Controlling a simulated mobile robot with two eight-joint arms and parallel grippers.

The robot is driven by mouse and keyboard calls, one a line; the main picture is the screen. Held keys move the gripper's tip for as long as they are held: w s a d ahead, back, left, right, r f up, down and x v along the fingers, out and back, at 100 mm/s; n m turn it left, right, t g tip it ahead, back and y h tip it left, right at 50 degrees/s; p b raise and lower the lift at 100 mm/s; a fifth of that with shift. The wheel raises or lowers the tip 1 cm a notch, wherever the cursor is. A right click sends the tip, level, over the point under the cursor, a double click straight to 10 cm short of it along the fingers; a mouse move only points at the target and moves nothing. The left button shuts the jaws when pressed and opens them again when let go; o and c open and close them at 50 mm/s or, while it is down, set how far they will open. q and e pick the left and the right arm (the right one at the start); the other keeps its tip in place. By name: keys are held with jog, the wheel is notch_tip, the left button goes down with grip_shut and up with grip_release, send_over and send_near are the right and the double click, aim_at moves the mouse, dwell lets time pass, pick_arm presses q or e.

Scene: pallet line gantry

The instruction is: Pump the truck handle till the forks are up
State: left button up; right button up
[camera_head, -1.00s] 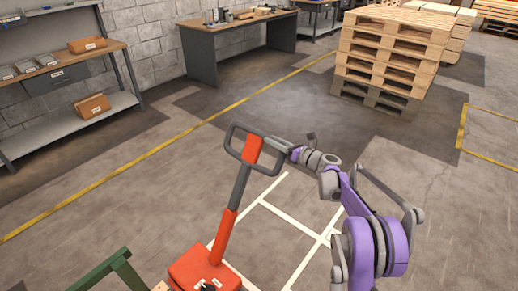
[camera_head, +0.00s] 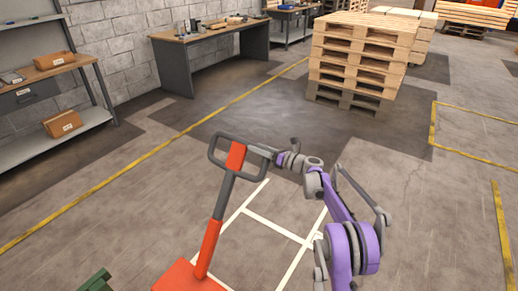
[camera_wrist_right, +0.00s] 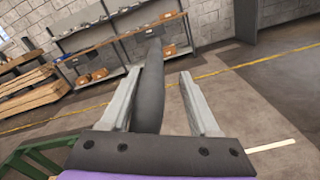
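The pallet truck handle is a dark grey loop with a red centre piece (camera_head: 236,157) on a grey and red shaft (camera_head: 212,238). It leans slightly right in the head view. The red truck body (camera_head: 182,279) shows at the bottom edge; the forks are out of view. My right gripper (camera_head: 257,149) is at the right side of the loop. In the right wrist view its two fingers (camera_wrist_right: 160,73) stand apart, with a dark grey bar (camera_wrist_right: 150,93) between them. The bar is close to the left finger, with a gap at the right finger. My left gripper is not in view.
A pallet stack (camera_head: 362,60) stands at the back right. A workbench (camera_head: 212,42) and a shelf with boxes (camera_head: 62,124) line the wall. A green frame (camera_head: 96,282) shows at the lower left. Floor to the right is clear, with yellow and white lines.

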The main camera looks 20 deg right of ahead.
jog(key=v, duration=1.1)
dwell(0.4)
